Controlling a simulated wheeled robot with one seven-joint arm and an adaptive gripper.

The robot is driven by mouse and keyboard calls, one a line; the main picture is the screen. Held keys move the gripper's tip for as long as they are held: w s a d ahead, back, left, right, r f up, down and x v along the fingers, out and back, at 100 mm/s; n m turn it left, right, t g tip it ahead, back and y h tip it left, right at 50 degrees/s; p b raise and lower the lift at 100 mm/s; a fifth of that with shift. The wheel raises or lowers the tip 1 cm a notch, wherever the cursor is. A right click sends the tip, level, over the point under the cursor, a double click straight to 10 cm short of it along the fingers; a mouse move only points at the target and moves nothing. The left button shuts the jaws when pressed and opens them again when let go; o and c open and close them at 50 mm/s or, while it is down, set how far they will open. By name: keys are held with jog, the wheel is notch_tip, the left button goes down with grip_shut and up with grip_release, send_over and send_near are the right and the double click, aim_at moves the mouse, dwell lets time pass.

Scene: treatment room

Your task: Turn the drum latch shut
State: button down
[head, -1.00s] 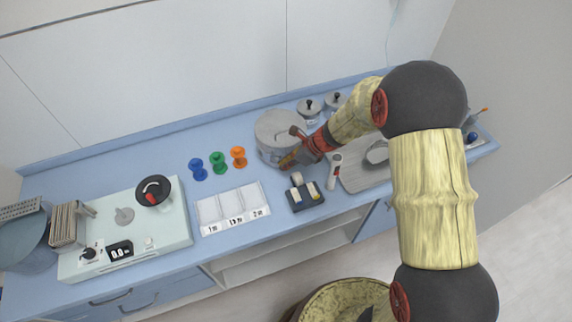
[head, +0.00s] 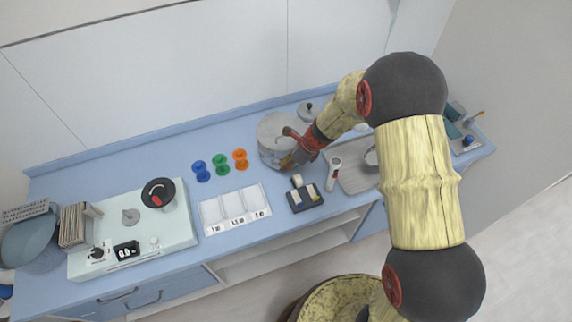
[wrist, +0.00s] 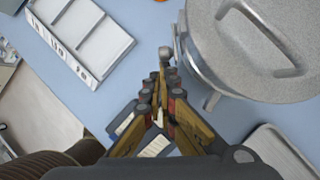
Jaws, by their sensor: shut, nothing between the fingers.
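The drum (head: 270,138) is a grey round steel vessel with a bar handle on its lid, standing at the back middle of the blue counter. It also shows at the top right of the wrist view (wrist: 255,50). Its latch (wrist: 177,42) looks like a small grey upright piece on the drum's side in the wrist view. My gripper (wrist: 162,72) is shut and empty, its tips beside the drum wall close to the latch. I cannot tell whether the tips touch the latch. In the head view my gripper (head: 287,163) is at the drum's front right and partly hides it.
A dark tray with small bottles (head: 305,197) lies just in front of my gripper. A white three-section tray (head: 235,208) and blue, green and orange spools are to the left. A handheld device (head: 333,172) and a grey tray (head: 357,178) are to the right.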

jog(key=shift+r+p, duration=0.6)
jog(key=shift+p, duration=1.15)
jog(key=w+a+r+h+p, duration=0.1)
jog(key=a+r+p, duration=0.3)
jog(key=p, duration=0.8)
jog(key=shift+w+a+r+g+p, duration=0.3)
jog(key=shift+w+a+r+p, duration=0.05)
jog(key=shift+w+a, duration=0.35)
jog(key=shift+r, duration=0.1)
dwell(0.6)
jog(key=shift+r+p, duration=0.7)
